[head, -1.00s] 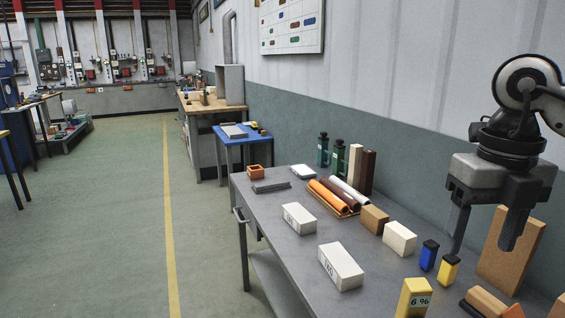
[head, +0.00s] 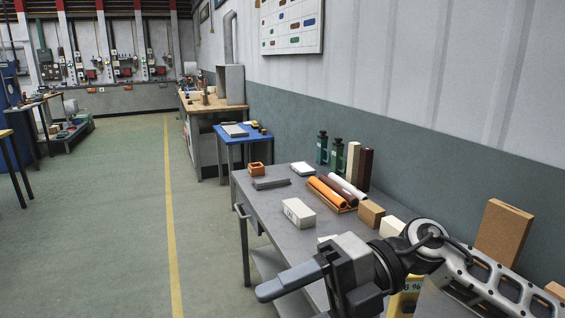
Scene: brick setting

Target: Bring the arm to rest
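My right gripper (head: 300,296) is low in the head view, in front of the table's near edge, with its arm (head: 470,268) coming in from the right. One finger (head: 290,281) shows clearly, pointing left; the other is cut off or hidden, so the gap between them cannot be judged. Nothing is seen held in it. The arm and gripper hide much of the near part of the grey table (head: 262,200). My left gripper is not in view.
A white brick (head: 298,213) stands on the table. Behind it are orange and white tubes (head: 325,194), a tan block (head: 371,213), green bottles (head: 338,155) and tall blocks (head: 353,165). A brown board (head: 503,232) stands at the right. The floor left of the table is clear.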

